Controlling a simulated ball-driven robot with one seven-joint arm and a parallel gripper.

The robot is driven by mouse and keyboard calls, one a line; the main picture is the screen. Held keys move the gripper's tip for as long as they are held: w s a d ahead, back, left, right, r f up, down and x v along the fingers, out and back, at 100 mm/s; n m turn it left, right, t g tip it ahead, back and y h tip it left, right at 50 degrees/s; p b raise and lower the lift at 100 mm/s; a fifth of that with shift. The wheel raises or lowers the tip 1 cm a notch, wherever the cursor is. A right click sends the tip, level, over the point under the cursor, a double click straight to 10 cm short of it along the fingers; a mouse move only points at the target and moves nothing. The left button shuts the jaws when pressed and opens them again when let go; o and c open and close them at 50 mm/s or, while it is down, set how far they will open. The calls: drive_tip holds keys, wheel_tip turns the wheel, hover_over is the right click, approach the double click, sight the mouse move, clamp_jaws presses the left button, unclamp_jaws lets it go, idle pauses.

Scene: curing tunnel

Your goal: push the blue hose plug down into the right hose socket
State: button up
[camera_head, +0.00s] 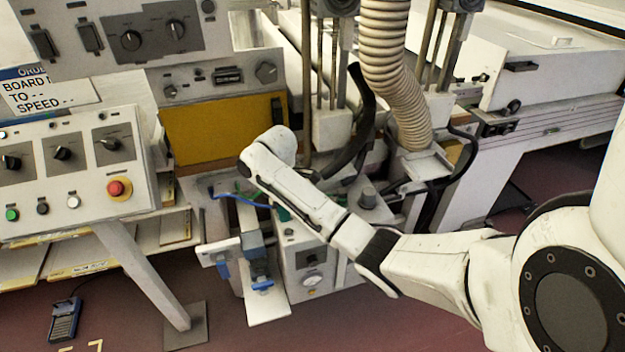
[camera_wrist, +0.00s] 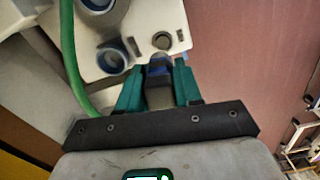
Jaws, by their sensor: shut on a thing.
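In the wrist view, my gripper (camera_wrist: 157,78) has its teal fingers closed on the blue hose plug (camera_wrist: 158,68); its blue part shows between the fingertips. Beyond it is a white socket plate (camera_wrist: 140,48) with a dark ringed opening (camera_wrist: 162,40) just past the plug and a larger blue-ringed opening (camera_wrist: 113,55) to the left. The plug appears outside the dark opening; whether it touches the plate I cannot tell. In the head view, my forearm covers most of the gripper; a bit of teal finger (camera_head: 283,213) shows beside a blue hose (camera_head: 235,198).
A green hose (camera_wrist: 72,60) runs along the left in the wrist view. In the head view, a grey box with a gauge (camera_head: 312,275) stands below my forearm. A ribbed duct (camera_head: 393,65) and a black hose (camera_head: 355,125) hang behind. A control panel (camera_head: 75,170) stands left.

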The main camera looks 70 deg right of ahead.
drive_tip(key=s+d+r+n, duration=0.1)
drive_tip(key=s+d+r, duration=0.1)
drive_tip(key=d, duration=0.3)
drive_tip(key=s+d+r+n, duration=0.1)
drive_tip(key=s+d+r, duration=0.15)
drive_tip(key=d, duration=0.25)
drive_tip(key=f+b, duration=0.5)
drive_tip(key=f, duration=0.1)
drive_tip(key=shift+a, duration=0.2)
drive_tip(key=shift+f+b, duration=0.35)
drive_tip(key=shift+f, duration=0.55)
drive_tip(key=shift+f, duration=0.3)
drive_tip(key=o, duration=1.1)
drive_tip(key=shift+o, duration=0.2)
wheel_tip(320, 180, up, 11)
drive_tip(key=p, duration=0.3)
